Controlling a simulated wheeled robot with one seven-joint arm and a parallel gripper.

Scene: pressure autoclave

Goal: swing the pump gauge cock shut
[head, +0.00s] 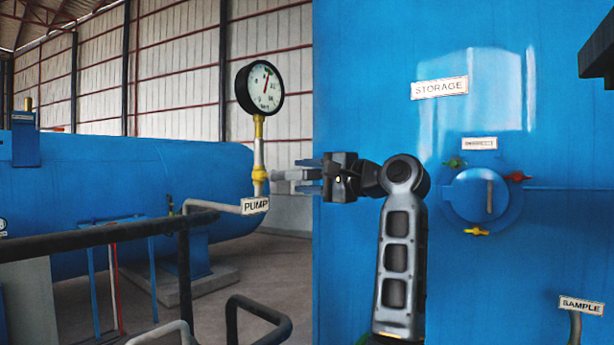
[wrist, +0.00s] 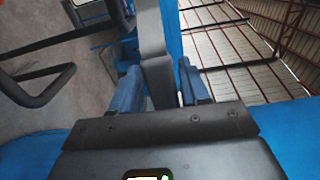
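The pump gauge (head: 260,88) stands on a yellow and white stem at centre left in the head view. Below it is the yellow cock body (head: 259,174), above the PUMP label (head: 255,205). A grey lever (head: 281,175) points right from the cock, roughly level. My gripper (head: 300,177) is to the right of the cock, with its fingers around the lever's outer end. In the wrist view the lever (wrist: 155,65) runs between the two fingers (wrist: 162,88). The fingers look apart with narrow gaps; contact is hard to make out.
A blue STORAGE tank (head: 370,70) with a round hatch (head: 481,195) stands close behind my arm. A dark railing (head: 100,236) runs at lower left. A SAMPLE label (head: 581,305) on a pipe is at lower right. A blue horizontal vessel (head: 130,175) lies behind.

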